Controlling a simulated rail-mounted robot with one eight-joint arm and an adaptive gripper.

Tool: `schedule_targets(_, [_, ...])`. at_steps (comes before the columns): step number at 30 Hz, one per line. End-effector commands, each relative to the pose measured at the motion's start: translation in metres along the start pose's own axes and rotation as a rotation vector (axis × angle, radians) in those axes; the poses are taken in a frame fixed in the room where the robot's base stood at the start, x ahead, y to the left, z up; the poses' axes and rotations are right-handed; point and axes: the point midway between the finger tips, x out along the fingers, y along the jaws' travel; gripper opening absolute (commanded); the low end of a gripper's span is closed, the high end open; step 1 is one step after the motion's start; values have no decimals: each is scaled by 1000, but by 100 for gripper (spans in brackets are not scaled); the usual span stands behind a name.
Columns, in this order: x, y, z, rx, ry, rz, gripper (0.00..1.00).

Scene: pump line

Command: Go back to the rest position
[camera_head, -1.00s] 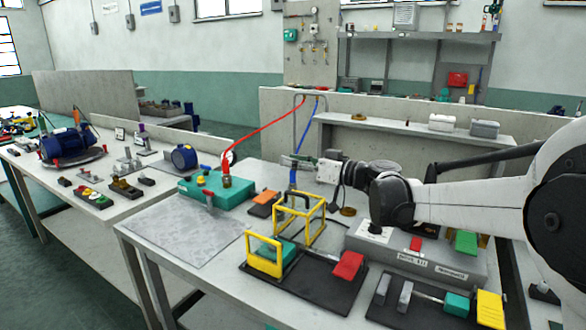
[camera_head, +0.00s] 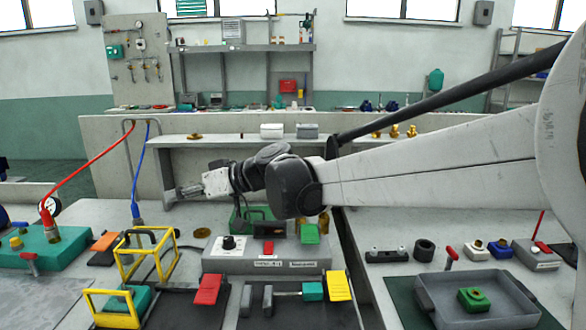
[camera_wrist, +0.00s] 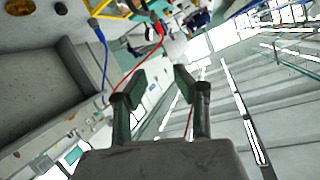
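My gripper (camera_head: 178,194) is at the end of my white arm, which reaches in from the right in the head view. It is raised above the back of the bench and points left, a little right of the blue hose (camera_head: 137,180). In the wrist view my gripper (camera_wrist: 160,74) shows its two fingers apart, with nothing between them. The view past the fingers is tilted and shows the hoses, the wall and the windows.
A yellow frame (camera_head: 128,263), a grey control box (camera_head: 262,262) and a teal block (camera_head: 38,246) with the red hose (camera_head: 95,160) stand below and left of my arm. A grey tray (camera_head: 455,312) is at right. A low shelf (camera_head: 350,142) runs behind.

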Motion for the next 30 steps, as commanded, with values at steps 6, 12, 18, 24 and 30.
schedule_targets(6, [-87, -3, 32, 99, -109, 177, 28])
schedule_targets(12, [-161, -9, 71, 195, -189, 351, 28])
schedule_targets(18, [-233, -20, 118, 292, -250, 535, 28])
schedule_targets(24, [-301, -34, 169, 385, -290, 729, 28])
schedule_targets(30, [-364, -51, 223, 470, -311, 929, 28])
